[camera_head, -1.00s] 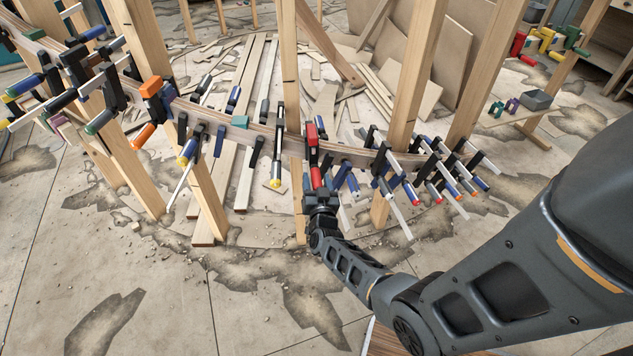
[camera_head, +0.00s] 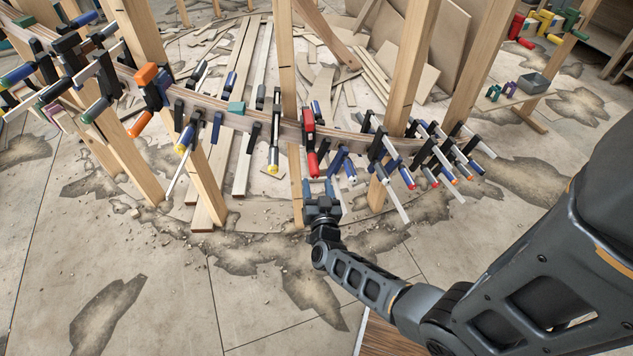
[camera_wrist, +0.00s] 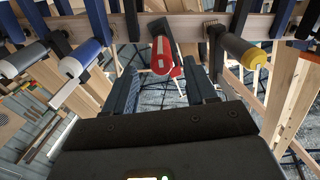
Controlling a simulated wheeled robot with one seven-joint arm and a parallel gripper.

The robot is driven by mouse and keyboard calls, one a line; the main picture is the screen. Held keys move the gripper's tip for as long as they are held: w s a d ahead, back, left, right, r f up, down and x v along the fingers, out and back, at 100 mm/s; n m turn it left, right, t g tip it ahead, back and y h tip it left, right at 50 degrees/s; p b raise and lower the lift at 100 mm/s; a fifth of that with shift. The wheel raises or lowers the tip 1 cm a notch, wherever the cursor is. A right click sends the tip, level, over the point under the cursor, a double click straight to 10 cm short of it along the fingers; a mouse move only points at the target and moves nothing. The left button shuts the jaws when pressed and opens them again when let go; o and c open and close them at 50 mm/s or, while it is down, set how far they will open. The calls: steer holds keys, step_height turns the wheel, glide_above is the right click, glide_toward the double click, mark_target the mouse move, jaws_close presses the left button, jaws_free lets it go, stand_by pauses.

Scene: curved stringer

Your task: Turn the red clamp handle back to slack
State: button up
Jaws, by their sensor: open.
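The red clamp (camera_head: 309,131) sits on the curved wooden stringer (camera_head: 238,117), with its red handle (camera_head: 312,165) pointing down toward my gripper. In the wrist view the red handle (camera_wrist: 162,57) is seen nearly end-on, just beyond the jaws and between their lines. My gripper (camera_head: 320,188) is below the handle in the head view, and a small gap shows between them. In the wrist view its two dark fingers (camera_wrist: 163,88) stand apart with nothing between them.
Wooden posts (camera_head: 287,60) rise behind. The floor in front (camera_head: 180,290) is open apart from debris.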

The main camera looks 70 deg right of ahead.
steer(key=shift+a, duration=0.1)
steer(key=p+v, duration=0.2)
steer(key=v, duration=0.5)
stand_by(0.4)
stand_by(0.5)
steer(key=s+a+r+n+t+y, duration=0.4)
steer(key=a+r, duration=0.2)
steer(key=a, duration=0.2)
steer(key=s+a+r+n+t+y, duration=0.3)
steer(key=a+r+n+y, duration=0.15)
steer(key=a, duration=0.45)
steer(key=s+a+r+n+y, duration=0.2)
steer(key=s+a+r, duration=0.1)
steer(key=r, duration=0.4)
steer(key=s+a+r+n+y, duration=0.2)
steer(key=a+r+y, duration=0.1)
steer(key=r, duration=0.4)
steer(key=s+a+r+n+y, duration=0.2)
steer(key=s+a+r, duration=0.1)
steer(key=r, duration=0.4)
steer(key=shift+s+a, duration=0.2)
steer(key=shift+s, duration=0.15)
